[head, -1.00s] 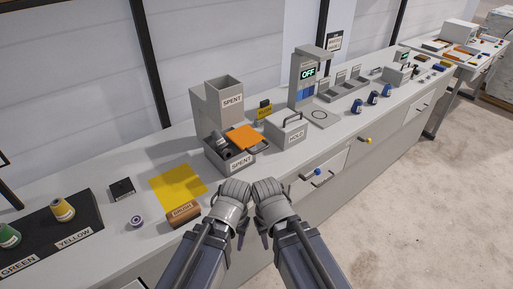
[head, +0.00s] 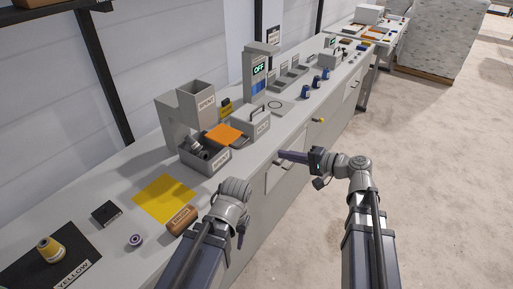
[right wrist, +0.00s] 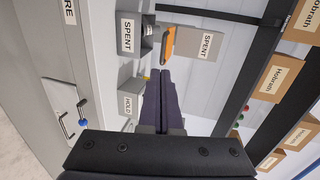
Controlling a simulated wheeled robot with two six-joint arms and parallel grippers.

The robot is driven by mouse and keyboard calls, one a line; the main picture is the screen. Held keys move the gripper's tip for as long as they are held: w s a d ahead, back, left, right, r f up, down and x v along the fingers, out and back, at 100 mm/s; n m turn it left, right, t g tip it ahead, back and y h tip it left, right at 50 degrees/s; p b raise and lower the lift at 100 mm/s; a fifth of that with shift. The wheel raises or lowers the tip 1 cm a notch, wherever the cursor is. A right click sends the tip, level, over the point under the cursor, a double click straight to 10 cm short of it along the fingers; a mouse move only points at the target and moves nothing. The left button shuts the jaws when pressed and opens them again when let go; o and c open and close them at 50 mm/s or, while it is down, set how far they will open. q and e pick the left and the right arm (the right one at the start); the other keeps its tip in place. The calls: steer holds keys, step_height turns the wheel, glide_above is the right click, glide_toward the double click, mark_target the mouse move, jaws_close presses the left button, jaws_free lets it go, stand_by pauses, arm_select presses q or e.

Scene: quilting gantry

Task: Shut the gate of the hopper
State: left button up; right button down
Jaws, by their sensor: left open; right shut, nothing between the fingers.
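The grey hopper (head: 198,104), labelled SPENT, stands on the bench at the back. An orange plate (head: 224,136), seemingly its gate, sticks out in front of it above the open SPENT bin (head: 212,166). In the right wrist view the hopper (right wrist: 200,45) and the orange plate (right wrist: 168,42) show sideways beyond my fingers. My right gripper (head: 284,155) is shut and empty, pointing left, apart from the plate, near the bench's front edge. My left gripper (head: 240,233) is open near the brush; its fingers are mostly hidden behind its wrist.
A HOLD box (head: 250,122) with a handle stands right of the orange plate. A yellow cloth (head: 164,198), a wooden brush (head: 181,220) and a purple spool (head: 136,240) lie at the left. Drawer handles stick out below the bench edge. Open floor lies to the right.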

steer(key=b, duration=0.3)
glide_toward(220, 131)
steer(key=shift+t, duration=0.3)
steer(key=s+d+f, duration=0.2)
steer(key=s+d, duration=0.1)
steer(key=shift+s+d, duration=0.15)
steer(key=shift+d, duration=0.05)
steer(key=x, duration=0.3)
steer(key=r+x, duration=0.1)
steer(key=x, duration=0.3)
steer(key=r+x, duration=0.1)
steer(key=x, duration=0.2)
steer(key=shift+w+a, duration=0.3)
steer(key=shift+w, duration=0.15)
steer(key=shift+w+a, duration=0.15)
steer(key=shift+a, duration=0.15)
steer(key=shift+r, duration=0.15)
